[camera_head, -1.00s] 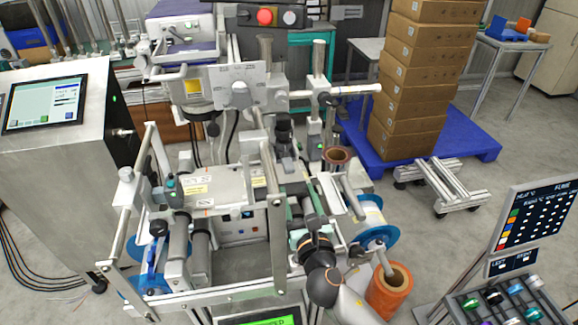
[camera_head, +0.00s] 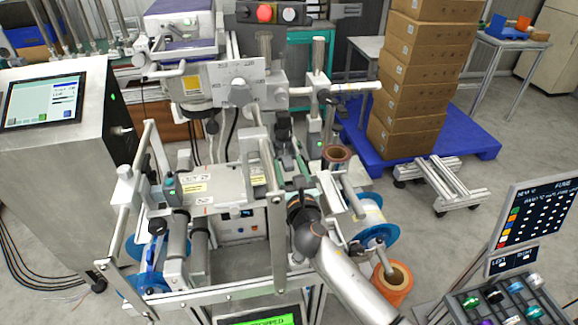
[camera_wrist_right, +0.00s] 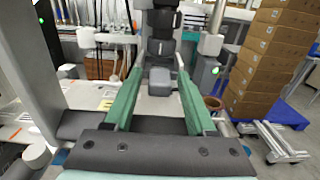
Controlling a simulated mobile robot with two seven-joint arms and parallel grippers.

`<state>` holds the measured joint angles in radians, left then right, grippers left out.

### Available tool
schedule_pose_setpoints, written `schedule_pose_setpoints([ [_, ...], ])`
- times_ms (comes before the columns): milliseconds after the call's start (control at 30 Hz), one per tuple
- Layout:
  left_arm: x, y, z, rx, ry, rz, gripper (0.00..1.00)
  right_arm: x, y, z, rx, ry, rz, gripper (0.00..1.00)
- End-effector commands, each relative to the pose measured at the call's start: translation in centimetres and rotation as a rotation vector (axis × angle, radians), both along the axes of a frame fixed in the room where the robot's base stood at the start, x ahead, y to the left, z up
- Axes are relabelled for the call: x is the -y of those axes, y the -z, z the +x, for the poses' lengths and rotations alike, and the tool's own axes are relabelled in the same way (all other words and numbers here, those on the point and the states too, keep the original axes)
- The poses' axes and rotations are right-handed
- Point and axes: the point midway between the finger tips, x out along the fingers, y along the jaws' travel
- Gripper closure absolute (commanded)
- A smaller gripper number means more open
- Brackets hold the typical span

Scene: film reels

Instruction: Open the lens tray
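My right gripper (camera_head: 288,155) reaches into the middle of the machine. Its two green fingers stand apart in the right wrist view (camera_wrist_right: 160,85), with nothing held between them. Ahead of the fingertips is a small grey block or drawer front (camera_wrist_right: 160,80) under a dark lens-like unit (camera_wrist_right: 161,28); this may be the lens tray, but I cannot tell for sure. In the head view the dark unit (camera_head: 284,127) is just beyond the fingers. Contact between fingers and block cannot be made out. My left gripper is not in view.
Rollers and metal frame bars (camera_head: 205,250) crowd the left of my right arm. A blue-flanged reel (camera_head: 372,215) and an orange roll (camera_head: 393,283) are close on its right. A grey pillar (camera_wrist_right: 28,70) rises at left in the wrist view. Boxes (camera_head: 410,85) are stacked behind.

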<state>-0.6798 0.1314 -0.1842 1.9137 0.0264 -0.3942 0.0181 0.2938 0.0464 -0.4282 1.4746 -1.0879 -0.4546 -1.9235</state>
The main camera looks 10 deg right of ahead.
Motion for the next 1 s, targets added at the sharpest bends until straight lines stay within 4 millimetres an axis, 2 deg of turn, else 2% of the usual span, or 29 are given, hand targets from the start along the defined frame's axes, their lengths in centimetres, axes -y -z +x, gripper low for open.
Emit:
schedule_pose_setpoints([
  [67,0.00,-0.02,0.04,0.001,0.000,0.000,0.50,0.01,0.02,-0.02,0.000,0.000,0.000,0.54],
  [467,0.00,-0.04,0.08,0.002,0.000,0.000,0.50,0.04,0.03,-0.03,0.000,0.001,-0.001,0.99],
  [1000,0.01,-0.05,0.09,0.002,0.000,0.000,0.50,0.07,0.04,-0.03,-0.001,0.001,-0.001,1.00],
])
